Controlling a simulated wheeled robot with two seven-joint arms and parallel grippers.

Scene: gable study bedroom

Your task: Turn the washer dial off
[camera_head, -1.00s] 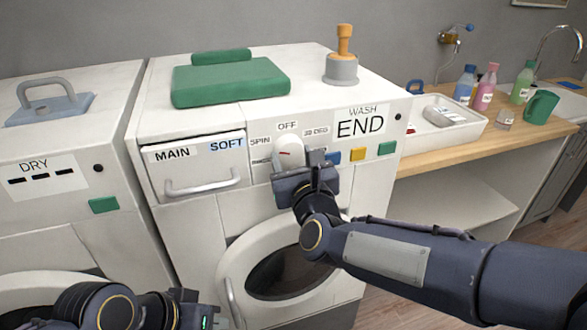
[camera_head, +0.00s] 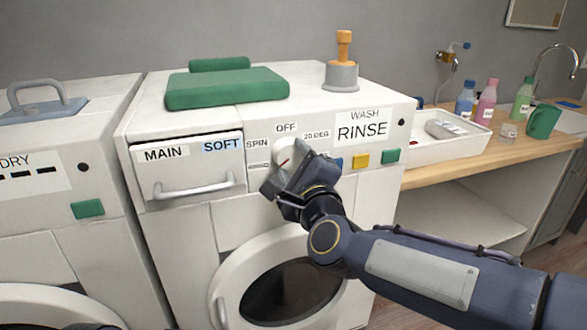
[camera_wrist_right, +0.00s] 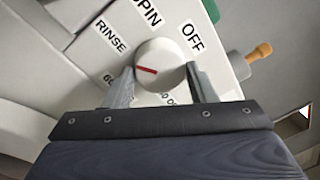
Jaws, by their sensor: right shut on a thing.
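The washer (camera_head: 185,220) stands in the middle of the head view, its display (camera_head: 362,131) reading WASH RINSE. Its white round dial (camera_head: 284,150) sits below the OFF label (camera_head: 286,127), with the SPIN label (camera_head: 257,143) at its left. My right gripper (camera_head: 284,166) is shut on the dial from the front and partly covers it. In the right wrist view, the fingers (camera_wrist_right: 161,84) are on both sides of the dial (camera_wrist_right: 162,55). Its red mark (camera_wrist_right: 146,70) points left, away from OFF (camera_wrist_right: 193,37), to the side of RINSE (camera_wrist_right: 110,36). My left gripper is not in view.
Blue, yellow (camera_head: 361,159) and green (camera_head: 390,156) buttons lie right of my gripper. The round door (camera_head: 235,280) is below. A drawer handle (camera_head: 192,188) juts out at the left.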

